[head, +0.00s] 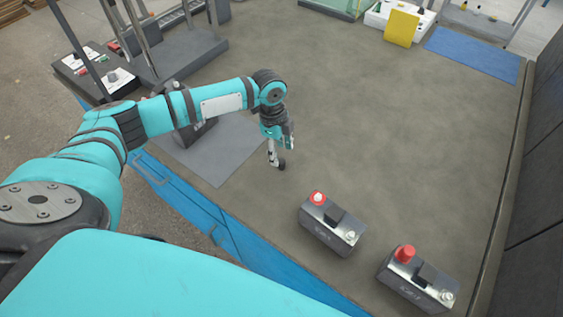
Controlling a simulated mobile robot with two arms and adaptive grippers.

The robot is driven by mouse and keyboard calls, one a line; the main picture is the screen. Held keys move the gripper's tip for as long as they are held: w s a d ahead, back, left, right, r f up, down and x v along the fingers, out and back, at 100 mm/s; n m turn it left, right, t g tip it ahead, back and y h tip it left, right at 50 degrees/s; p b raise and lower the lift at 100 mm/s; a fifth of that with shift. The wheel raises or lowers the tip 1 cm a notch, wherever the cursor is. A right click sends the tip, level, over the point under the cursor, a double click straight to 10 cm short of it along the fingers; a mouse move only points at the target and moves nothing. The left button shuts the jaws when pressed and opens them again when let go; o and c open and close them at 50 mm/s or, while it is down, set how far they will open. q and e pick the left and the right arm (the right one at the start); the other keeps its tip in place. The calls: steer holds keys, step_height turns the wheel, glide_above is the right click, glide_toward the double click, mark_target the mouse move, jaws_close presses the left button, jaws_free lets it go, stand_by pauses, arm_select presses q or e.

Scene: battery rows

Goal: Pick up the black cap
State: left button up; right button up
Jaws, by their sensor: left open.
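My left gripper (275,158) hangs down over the middle of the bench, beyond the nearest battery, with its jaws open. A small dark round piece (281,164) shows right at its fingertips. It may be the black cap or a dark fingertip; I cannot tell which, nor whether it touches the bench. A battery (326,235) with a red-ringed terminal and a bare metal terminal stands to the right and nearer. A second battery (412,290) at lower right has a red cap (405,254) and a bare terminal. My right gripper is not in view.
A dark battery (197,134) stands partly behind my left arm on a grey mat (225,160). A tray with small parts (97,70) and a metal stand (185,52) are at upper left. The bench centre is clear.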

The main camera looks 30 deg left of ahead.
mark_target(281, 161)
arm_select(q)
steer(key=shift+s+d+f, duration=0.1)
steer(key=shift+d+f, duration=0.1)
steer(key=shift+f, duration=1)
steer(key=shift+d+f, duration=0.15)
steer(key=shift+f, duration=1)
steer(key=c, duration=0.8)
